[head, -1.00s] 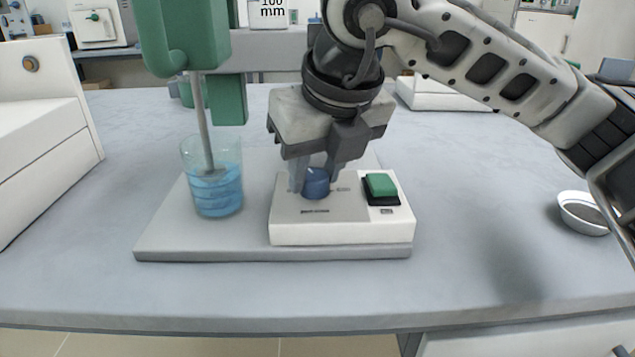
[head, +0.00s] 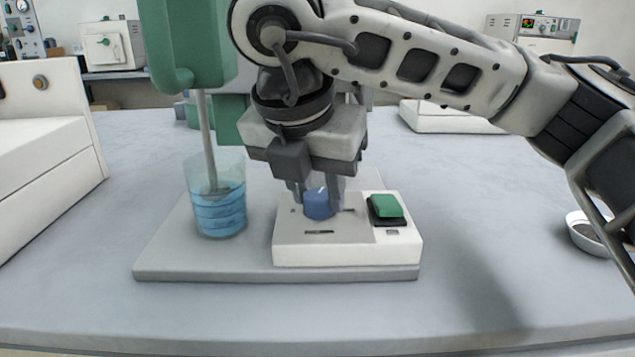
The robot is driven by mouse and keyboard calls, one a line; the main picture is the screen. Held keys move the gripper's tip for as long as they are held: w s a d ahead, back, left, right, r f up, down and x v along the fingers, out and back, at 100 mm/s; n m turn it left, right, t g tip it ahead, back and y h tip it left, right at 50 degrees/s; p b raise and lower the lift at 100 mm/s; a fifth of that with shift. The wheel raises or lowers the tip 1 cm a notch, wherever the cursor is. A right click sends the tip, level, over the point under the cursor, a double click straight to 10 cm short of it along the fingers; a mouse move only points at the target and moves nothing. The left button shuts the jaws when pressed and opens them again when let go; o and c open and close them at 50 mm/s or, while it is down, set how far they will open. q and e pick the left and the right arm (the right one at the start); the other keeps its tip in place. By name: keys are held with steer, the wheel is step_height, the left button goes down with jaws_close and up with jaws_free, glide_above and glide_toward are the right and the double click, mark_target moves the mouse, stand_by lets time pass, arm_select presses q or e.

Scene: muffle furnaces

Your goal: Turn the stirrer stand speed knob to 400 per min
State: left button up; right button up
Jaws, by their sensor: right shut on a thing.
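The stirrer stand has a grey base plate (head: 200,272) and a white control box (head: 346,253) on its right part. The blue speed knob (head: 318,205) sits on top of the box, with a pale mark on its upper side. My right gripper (head: 318,200) points down from above, its fingers on either side of the knob and shut on it. The scale print around the knob is partly hidden and too small to read. The green stirrer head (head: 190,45) holds a rod in a glass beaker (head: 217,205) of blue liquid. My left gripper is not in view.
A green switch (head: 386,206) is on the box just right of the knob. A white bowl (head: 584,232) stands at the far right. A white cabinet (head: 45,150) is at the left. The front of the table is clear.

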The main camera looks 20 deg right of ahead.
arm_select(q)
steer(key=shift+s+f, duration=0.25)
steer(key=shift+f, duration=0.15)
arm_select(e)
steer(key=shift+r+m, duration=0.1)
steer(key=shift+m, duration=0.6)
steer(key=o, duration=1)
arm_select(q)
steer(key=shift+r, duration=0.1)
arm_select(e)
steer(key=shift+g, duration=0.3)
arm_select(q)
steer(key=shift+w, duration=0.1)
